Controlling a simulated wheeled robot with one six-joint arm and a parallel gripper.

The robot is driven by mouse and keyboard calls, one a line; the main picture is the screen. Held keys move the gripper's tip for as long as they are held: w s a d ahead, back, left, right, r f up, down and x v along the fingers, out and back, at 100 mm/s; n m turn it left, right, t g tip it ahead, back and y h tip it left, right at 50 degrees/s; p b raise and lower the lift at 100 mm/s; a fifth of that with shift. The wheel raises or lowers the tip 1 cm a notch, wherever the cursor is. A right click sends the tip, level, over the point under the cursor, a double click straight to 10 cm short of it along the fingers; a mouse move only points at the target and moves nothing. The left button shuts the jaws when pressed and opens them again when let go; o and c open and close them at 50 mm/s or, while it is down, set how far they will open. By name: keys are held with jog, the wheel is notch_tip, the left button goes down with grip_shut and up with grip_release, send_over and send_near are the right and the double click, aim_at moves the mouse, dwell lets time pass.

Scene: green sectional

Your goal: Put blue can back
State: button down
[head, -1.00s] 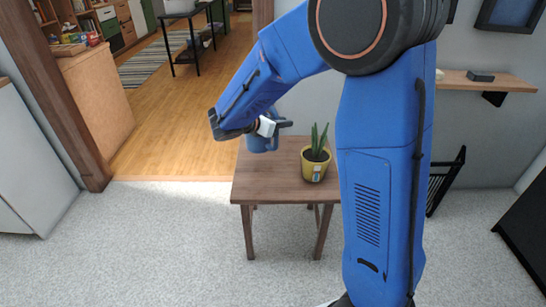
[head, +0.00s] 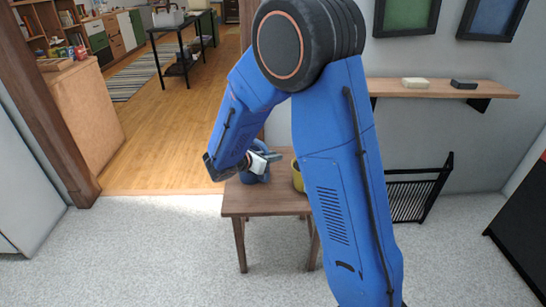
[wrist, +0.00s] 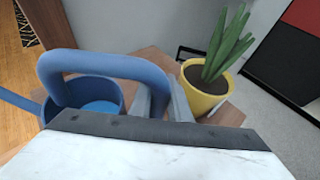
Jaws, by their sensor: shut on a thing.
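The blue can (head: 253,177) is at the left end of a small wooden table (head: 262,203), partly hidden by my arm. In the wrist view it is an open blue container with a thick arched handle (wrist: 115,66) and a thin spout at the left. My gripper (head: 266,158) is shut on the handle; its grey fingers (wrist: 163,103) show at the handle's right end. The can looks upright. I cannot tell whether its base touches the table.
A yellow pot (wrist: 203,98) with a green plant stands on the table, right of the can; my arm mostly hides it in the head view. A wall shelf (head: 440,89) and a black rack (head: 418,195) are to the right. Pale carpet in front is clear.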

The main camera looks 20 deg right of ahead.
jog(key=c, duration=1.7)
grip_release()
jog(key=shift+f, duration=0.1)
jog(key=shift+o, duration=0.2)
